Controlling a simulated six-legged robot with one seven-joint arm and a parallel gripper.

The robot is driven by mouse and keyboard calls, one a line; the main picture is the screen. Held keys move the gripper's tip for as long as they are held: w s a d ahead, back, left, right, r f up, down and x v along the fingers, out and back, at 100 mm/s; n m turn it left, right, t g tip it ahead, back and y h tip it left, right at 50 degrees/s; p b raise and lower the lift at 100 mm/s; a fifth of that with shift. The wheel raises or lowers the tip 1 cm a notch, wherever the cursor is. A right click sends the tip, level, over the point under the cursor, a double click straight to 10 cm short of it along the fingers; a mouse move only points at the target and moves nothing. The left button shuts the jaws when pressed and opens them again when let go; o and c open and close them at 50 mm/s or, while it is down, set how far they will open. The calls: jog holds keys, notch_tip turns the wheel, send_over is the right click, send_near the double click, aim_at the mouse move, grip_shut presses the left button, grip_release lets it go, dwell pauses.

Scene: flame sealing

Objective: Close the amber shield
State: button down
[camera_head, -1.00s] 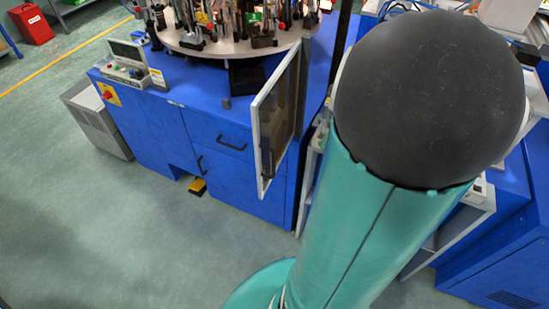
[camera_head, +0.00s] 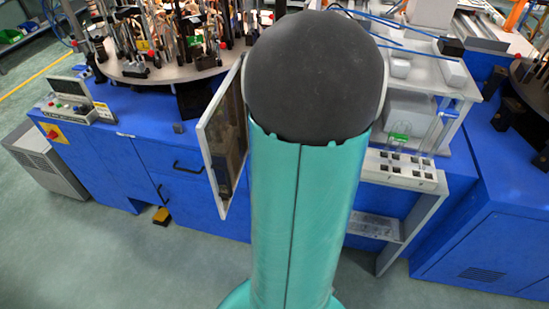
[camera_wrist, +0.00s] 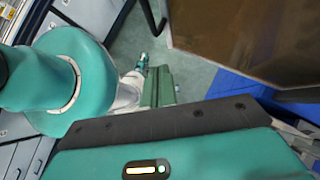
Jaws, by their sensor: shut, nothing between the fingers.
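The amber shield (camera_head: 226,140) is a light-framed, see-through brownish panel on the front right of the blue machine. It stands open, swung out from the machine front, with a dark handle (camera_head: 223,178) low on it. My arm covers the area just right of it. In the wrist view a large brown pane (camera_wrist: 255,35), which looks like the shield, fills the upper right. My gripper's hand (camera_wrist: 165,125) fills the bottom of the wrist view, shut and empty, with space between it and the pane. Its fingertips are not clearly visible. The head view hides my gripper.
The blue machine (camera_head: 105,165) carries a round table (camera_head: 165,70) crowded with fixtures and a control box (camera_head: 72,103). A white rack (camera_head: 405,175) and another blue cabinet (camera_head: 470,245) stand at right. A yellow pedal (camera_head: 161,216) lies on the floor. Open floor lies in front.

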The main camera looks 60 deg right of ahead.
jog(key=shift+w+a+f, duration=0.25)
jog(key=shift+w+a, duration=0.25)
jog(key=shift+a, duration=0.25)
jog(key=shift+w+a+f, duration=0.25)
jog(key=shift+w+a, duration=0.25)
jog(key=shift+a, duration=0.3)
jog(key=shift+w+a+f, duration=0.25)
jog(key=shift+w+a, duration=0.25)
jog(key=shift+a, duration=0.25)
jog(key=shift+w, duration=0.15)
